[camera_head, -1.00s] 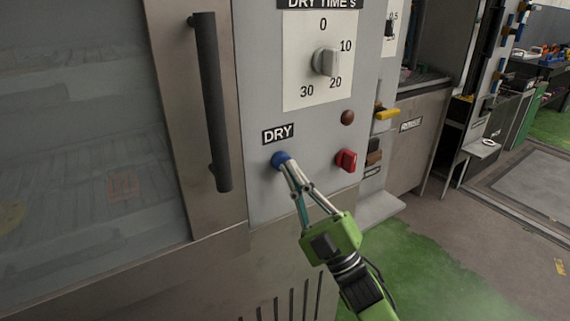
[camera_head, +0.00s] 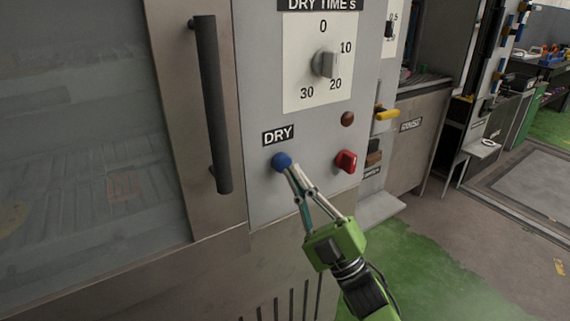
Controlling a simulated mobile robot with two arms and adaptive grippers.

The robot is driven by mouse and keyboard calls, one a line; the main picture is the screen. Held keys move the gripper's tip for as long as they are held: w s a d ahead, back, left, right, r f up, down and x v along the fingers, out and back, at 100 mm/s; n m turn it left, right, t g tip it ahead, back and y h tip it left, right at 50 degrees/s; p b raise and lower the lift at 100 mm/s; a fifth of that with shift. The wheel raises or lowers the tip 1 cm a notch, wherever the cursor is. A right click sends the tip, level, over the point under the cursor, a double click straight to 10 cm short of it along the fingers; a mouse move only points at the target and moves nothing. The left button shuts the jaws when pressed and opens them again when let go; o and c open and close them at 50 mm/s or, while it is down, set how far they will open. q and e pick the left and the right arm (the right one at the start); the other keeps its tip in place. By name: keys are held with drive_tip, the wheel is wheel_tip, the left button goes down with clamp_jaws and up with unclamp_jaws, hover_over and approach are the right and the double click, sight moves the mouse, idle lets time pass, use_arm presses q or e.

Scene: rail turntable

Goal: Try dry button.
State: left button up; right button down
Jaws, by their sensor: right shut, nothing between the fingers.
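The dry button is a round blue knob (camera_head: 282,161) on the grey control panel, just below a black DRY label (camera_head: 278,135). My right gripper (camera_head: 294,171) is green with slim metal fingers. It is shut and empty. Its fingertips are just to the lower right of the blue button, with what looks like a small gap between them. The whole face of the button shows. My left gripper is not in view.
A red switch (camera_head: 346,161) and a brown button (camera_head: 347,118) sit to the right of the blue button. A timer dial (camera_head: 325,64) is above. A dark door handle (camera_head: 210,105) stands out at the left. Green floor (camera_head: 420,270) lies at the lower right.

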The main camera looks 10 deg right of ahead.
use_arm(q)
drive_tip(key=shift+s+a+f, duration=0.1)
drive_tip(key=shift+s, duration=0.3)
use_arm(e)
drive_tip(key=shift+s, duration=0.15)
drive_tip(key=shift+s+d, duration=0.1)
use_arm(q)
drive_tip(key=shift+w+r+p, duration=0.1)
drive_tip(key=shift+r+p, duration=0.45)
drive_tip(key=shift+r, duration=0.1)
use_arm(e)
drive_tip(key=s, duration=0.1)
drive_tip(key=s+d, duration=0.1)
drive_tip(key=s, duration=0.2)
drive_tip(key=shift+s+d, duration=0.25)
drive_tip(key=shift+d, duration=0.05)
